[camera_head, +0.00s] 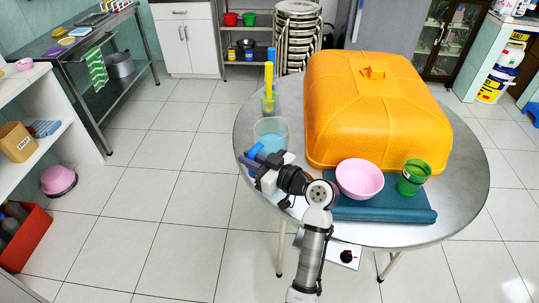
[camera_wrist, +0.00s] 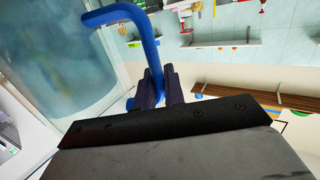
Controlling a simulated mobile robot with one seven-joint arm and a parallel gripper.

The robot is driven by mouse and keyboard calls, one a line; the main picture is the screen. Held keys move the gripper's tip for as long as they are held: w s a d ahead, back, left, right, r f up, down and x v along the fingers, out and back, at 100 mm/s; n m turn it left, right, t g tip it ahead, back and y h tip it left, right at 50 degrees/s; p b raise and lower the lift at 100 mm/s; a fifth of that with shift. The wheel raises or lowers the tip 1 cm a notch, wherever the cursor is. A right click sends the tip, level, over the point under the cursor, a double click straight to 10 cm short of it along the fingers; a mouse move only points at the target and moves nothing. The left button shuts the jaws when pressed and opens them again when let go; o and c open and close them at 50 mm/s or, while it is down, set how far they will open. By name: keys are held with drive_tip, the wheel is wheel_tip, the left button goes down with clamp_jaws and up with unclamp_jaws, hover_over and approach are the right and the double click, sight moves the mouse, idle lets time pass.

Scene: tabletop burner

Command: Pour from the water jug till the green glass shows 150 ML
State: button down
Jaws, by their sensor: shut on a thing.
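The water jug (camera_head: 270,128) is clear with bluish water inside and a blue handle. It stands at the left side of the round table in the head view and looks about upright. My gripper (camera_head: 257,163) is shut on the jug's blue handle. In the wrist view the jug's clear wall (camera_wrist: 75,65) fills the left, and the handle (camera_wrist: 151,45) runs between my gripper's dark fingers (camera_wrist: 160,85). The green glass (camera_head: 412,177) stands upright at the right on a folded teal mat. Its reading is too small to make out.
A pink bowl (camera_head: 359,179) sits on the teal mat (camera_head: 385,211), between jug and glass. A large orange cover (camera_head: 365,110) takes up the middle and back of the table (camera_head: 465,190). A container with tall yellow and blue items (camera_head: 268,90) stands behind the jug.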

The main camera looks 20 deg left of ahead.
sight(250, 153)
drive_tip(key=shift+r+p, duration=1.05)
drive_tip(key=shift+r, duration=1.25)
